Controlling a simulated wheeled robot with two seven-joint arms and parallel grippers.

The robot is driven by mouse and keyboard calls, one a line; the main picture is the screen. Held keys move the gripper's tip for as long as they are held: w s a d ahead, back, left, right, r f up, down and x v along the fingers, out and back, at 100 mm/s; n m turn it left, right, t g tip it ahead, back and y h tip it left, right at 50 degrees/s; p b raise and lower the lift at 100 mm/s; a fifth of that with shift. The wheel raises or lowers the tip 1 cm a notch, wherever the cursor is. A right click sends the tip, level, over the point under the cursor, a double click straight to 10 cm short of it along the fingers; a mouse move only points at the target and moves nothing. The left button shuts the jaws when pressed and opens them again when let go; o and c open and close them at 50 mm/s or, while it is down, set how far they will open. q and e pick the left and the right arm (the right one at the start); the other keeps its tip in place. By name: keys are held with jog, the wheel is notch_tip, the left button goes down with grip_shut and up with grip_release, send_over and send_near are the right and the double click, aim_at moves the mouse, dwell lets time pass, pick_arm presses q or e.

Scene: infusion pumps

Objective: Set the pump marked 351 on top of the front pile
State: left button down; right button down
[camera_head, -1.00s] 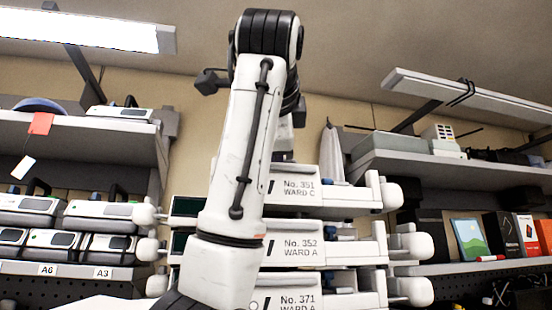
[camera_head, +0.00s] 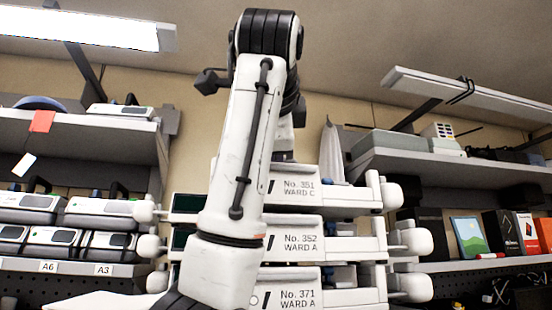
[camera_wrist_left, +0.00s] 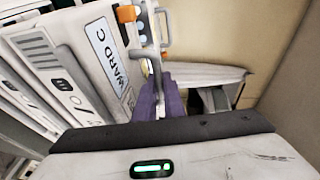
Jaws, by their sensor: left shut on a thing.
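The pump marked 351, WARD C (camera_head: 300,187), is a white box above the pump marked 352, WARD A (camera_head: 303,243), which is above the pump marked 371, WARD A (camera_head: 298,298). I cannot tell whether pump 351 touches pump 352. My left arm stands in front of their left parts and hides my left gripper in the head view. In the left wrist view the purple fingers of my left gripper (camera_wrist_left: 163,99) are shut on the grey handle of pump 351, whose WARD C label shows beside them (camera_wrist_left: 107,57). My right gripper is out of view.
Shelves on the left (camera_head: 75,125) hold several other pump-like units above labels A6 and A3. A shelf on the right (camera_head: 450,165) holds grey cases, with boxes and a picture card (camera_head: 468,240) below. A beige wall is behind the pumps.

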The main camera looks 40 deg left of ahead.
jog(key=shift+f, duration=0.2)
pick_arm(q)
jog(key=c, duration=1.8)
grip_release()
jog(key=shift+s, duration=0.15)
jog(key=shift+o, duration=0.2)
jog(key=shift+f, duration=0.3)
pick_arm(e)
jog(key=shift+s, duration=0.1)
